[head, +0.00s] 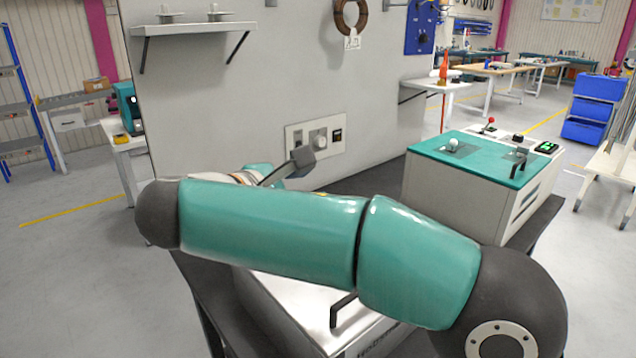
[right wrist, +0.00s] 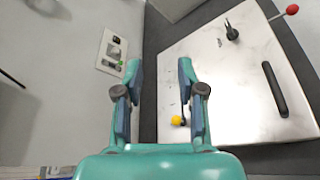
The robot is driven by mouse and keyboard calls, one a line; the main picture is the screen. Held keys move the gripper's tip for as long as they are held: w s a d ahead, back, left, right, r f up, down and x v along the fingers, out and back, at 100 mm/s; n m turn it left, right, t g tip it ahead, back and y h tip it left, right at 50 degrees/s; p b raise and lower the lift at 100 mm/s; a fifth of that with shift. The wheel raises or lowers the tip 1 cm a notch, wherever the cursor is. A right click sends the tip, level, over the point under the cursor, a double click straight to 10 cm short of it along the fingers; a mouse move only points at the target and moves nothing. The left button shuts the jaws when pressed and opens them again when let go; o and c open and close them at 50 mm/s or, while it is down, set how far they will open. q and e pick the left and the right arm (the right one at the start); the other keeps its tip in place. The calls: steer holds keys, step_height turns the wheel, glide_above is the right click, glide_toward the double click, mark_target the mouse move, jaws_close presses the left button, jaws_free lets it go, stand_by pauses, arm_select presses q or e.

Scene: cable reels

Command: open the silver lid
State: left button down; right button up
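The silver lid (head: 308,298) is the flat top of a box low in the middle of the head view, largely hidden behind my right arm. Its black bar handle (head: 342,308) shows just below the arm. In the right wrist view the lid (right wrist: 215,75) appears flat, with the handle (right wrist: 274,90) near its right side. My right gripper (head: 292,168) is beyond the arm and partly hidden in the head view. In the right wrist view the right gripper (right wrist: 160,72) is open and empty, beside the lid's left edge, apart from the handle. My left gripper is not in view.
A teal-topped console (head: 470,155) with levers stands to the right. A grey wall panel (head: 270,90) with a socket plate (head: 316,137) rises behind. In the right wrist view, a yellow knob (right wrist: 178,120), a black fitting (right wrist: 231,32) and a red-knobbed lever (right wrist: 292,9) show.

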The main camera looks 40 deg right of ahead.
steer(key=v, duration=0.8)
step_height(320, 180, down, 8)
steer(key=s+m+g+y+p, duration=0.25)
steer(key=m+y, duration=0.65)
steer(key=m, duration=1.1)
steer(key=s+d+r+m+y+p, duration=0.1)
steer(key=s+d+r+m+y, duration=0.15)
steer(key=d+m, duration=0.3)
steer(key=s+d+r+m+y+p, duration=0.1)
steer(key=s+d+r+m+y, duration=0.1)
steer(key=s+d+m+y, duration=0.25)
steer(key=w+f, duration=0.1)
steer(key=f, duration=0.4)
steer(key=w+d+f+h+b, duration=0.1)
steer(key=f, duration=0.4)
steer(key=w+f+h, duration=0.1)
steer(key=f, duration=0.5)
steer(key=shift+w+d, duration=0.25)
steer(key=shift+d, duration=0.05)
